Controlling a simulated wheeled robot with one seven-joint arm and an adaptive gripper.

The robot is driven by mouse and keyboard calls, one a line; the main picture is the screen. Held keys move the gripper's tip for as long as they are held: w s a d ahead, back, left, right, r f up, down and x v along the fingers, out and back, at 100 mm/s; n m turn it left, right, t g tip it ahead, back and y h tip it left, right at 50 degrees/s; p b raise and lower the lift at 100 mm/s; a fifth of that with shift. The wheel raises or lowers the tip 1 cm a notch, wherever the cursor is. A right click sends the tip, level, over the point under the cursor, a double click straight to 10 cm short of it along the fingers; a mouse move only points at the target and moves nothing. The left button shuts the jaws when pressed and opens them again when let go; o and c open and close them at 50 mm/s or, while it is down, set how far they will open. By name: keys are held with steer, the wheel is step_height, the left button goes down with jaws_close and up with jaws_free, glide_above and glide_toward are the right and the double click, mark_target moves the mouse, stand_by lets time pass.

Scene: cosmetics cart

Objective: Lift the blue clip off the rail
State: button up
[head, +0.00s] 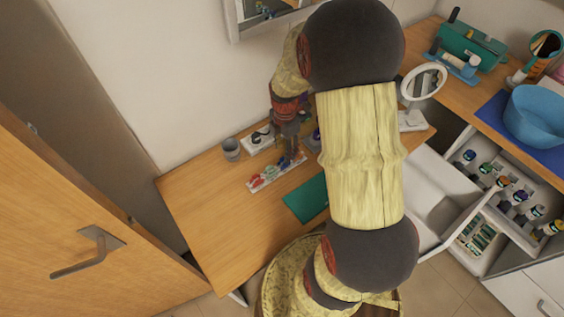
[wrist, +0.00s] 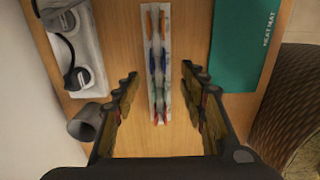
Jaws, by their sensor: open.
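The pale clip rail (wrist: 158,105) lies on the wooden desk and runs lengthwise through the middle of the wrist view. The blue clip (wrist: 163,58) is on the rail, between an orange clip (wrist: 162,22) farther up the picture and a green clip (wrist: 152,90) nearer the wrist. A red clip (wrist: 155,118) is at the near end. My gripper (wrist: 159,76) is open and empty above the rail, one finger on each side. The blue clip shows just beyond the fingertips, apart from both. The head view shows my gripper (head: 291,147) over the rail's far end.
A grey cup (wrist: 86,122) and a white tray with dark items (wrist: 92,48) are left of the rail. A green heat mat (wrist: 232,55) lies to the right. A round mirror (head: 422,82) stands farther right. Bare desk (head: 215,200) lies left of the rail's near end.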

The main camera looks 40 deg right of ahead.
steer(key=f+b, duration=0.1)
steer(key=f, duration=0.2)
steer(key=f+b, duration=0.2)
steer(key=f, duration=0.2)
steer(key=shift+w+d+f, duration=0.1)
steer(key=shift+w+f, duration=0.1)
steer(key=shift+f, duration=0.1)
steer(key=c, duration=0.7)
steer(key=shift+r, duration=0.1)
steer(key=shift+c, duration=0.8)
